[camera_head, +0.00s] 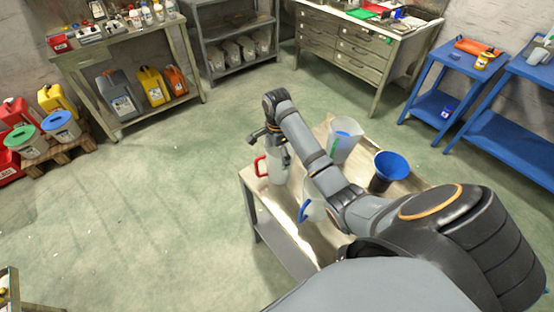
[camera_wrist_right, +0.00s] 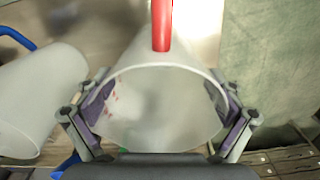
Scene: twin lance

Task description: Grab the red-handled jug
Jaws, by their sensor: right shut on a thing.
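The red-handled jug (camera_head: 276,169) stands near the left end of the metal table, a pale translucent jug with its red handle on the left side. My right gripper (camera_head: 272,142) is over the jug from above. In the right wrist view the jug (camera_wrist_right: 160,118) sits between the two fingers, one on each side of its wall, and the gripper (camera_wrist_right: 160,112) is shut on it. The red handle (camera_wrist_right: 161,25) points away at the top of that view. Whether the jug's base touches the table cannot be told. My left gripper is not in view.
A blue-handled jug (camera_head: 314,209) stands close by, partly behind my arm; its pale body also shows in the wrist view (camera_wrist_right: 38,100). A clear jug (camera_head: 344,141) and a blue funnel (camera_head: 392,165) stand further right on the metal table (camera_head: 262,203). Floor left is free.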

